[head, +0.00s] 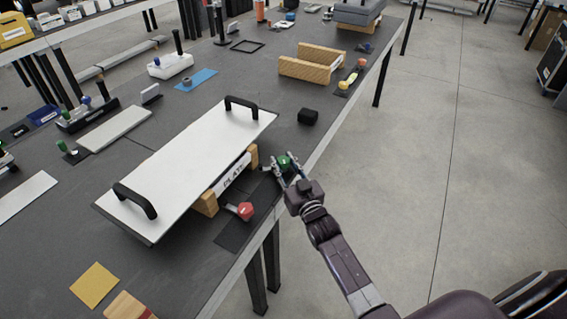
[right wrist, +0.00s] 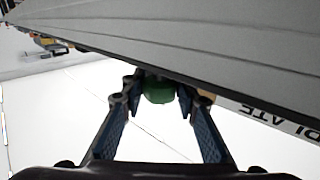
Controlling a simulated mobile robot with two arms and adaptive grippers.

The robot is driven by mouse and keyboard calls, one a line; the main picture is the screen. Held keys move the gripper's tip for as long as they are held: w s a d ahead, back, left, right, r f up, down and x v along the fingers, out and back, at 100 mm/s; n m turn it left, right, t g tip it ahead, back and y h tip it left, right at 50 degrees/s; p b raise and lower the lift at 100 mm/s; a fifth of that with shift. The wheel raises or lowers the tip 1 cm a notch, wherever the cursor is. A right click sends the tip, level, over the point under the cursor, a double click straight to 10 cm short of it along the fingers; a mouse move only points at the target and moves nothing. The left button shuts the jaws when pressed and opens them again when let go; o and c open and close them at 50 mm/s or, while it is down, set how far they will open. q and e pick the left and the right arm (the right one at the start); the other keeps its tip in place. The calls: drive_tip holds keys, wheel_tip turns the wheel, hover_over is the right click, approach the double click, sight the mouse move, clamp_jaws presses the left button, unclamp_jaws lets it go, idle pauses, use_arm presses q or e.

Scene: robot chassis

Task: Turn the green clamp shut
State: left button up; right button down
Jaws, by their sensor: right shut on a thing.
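The green clamp (head: 284,162) stands near the table's front edge, just right of the plate block. My right gripper (head: 285,168) reaches in from the lower right and is shut on the green clamp's knob. In the right wrist view the rounded green clamp (right wrist: 158,90) sits between the two fingertips (right wrist: 155,92). The fingers hide part of it. A red clamp (head: 241,210) lies to its left on a dark pad. My left gripper is not in view.
A white plate with two black handles (head: 190,165) rests on wooden blocks (head: 207,203), with a label reading PLATE (head: 236,172) beneath its near side. A small black block (head: 307,116) and a wooden cradle (head: 311,64) stand farther back. Open floor (head: 420,170) lies to the right.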

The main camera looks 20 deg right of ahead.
idle(0.3)
drive_tip(key=c, duration=1.5)
unclamp_jaws()
drive_tip(key=shift+o, duration=0.2)
drive_tip(key=s, duration=1.2)
drive_tip(key=shift+a, duration=0.1)
